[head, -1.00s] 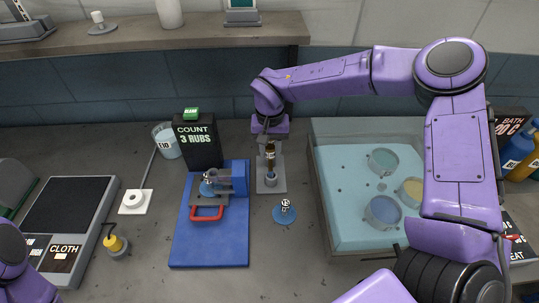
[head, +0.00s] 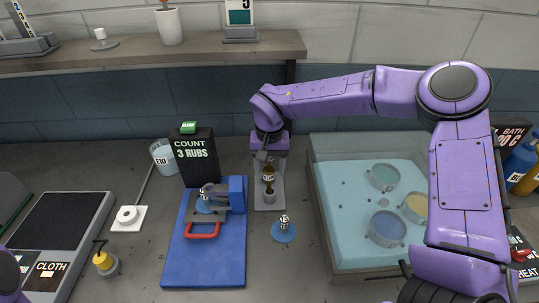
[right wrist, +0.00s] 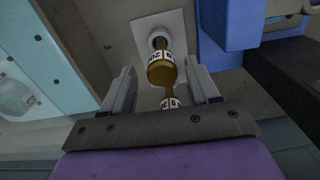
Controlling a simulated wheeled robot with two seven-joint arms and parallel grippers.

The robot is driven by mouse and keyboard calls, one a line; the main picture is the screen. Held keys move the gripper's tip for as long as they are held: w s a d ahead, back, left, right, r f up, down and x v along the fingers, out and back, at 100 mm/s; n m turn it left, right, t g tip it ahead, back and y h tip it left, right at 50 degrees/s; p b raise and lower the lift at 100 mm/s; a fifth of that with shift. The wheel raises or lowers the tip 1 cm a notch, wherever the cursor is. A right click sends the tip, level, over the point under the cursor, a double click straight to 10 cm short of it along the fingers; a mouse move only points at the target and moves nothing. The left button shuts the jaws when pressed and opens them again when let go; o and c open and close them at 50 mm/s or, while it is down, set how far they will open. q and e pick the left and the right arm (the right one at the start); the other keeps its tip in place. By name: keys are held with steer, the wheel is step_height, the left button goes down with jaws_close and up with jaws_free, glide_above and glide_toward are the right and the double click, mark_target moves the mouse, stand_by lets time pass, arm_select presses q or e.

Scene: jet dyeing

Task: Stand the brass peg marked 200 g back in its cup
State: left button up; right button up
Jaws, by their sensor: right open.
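The brass peg (head: 268,179) stands upright, with its lower end at the grey cup (head: 270,197) on a pale plate. My right gripper (head: 268,160) is right above the peg in the head view. Its fingers (right wrist: 160,88) are open on either side of the peg, with gaps showing. How deep the peg sits in the cup is hidden. My left gripper is out of view.
A blue board (head: 205,262) with a red-handled clamp is left of the cup. The black counter box (head: 195,157) stands behind it. A small weight on a blue disc (head: 284,230) is in front at right. The water bath (head: 350,262) stands to the right.

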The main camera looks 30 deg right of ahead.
step_height(320, 180, up, 10)
steer(key=b, duration=0.1)
steer(key=shift+r, duration=0.15)
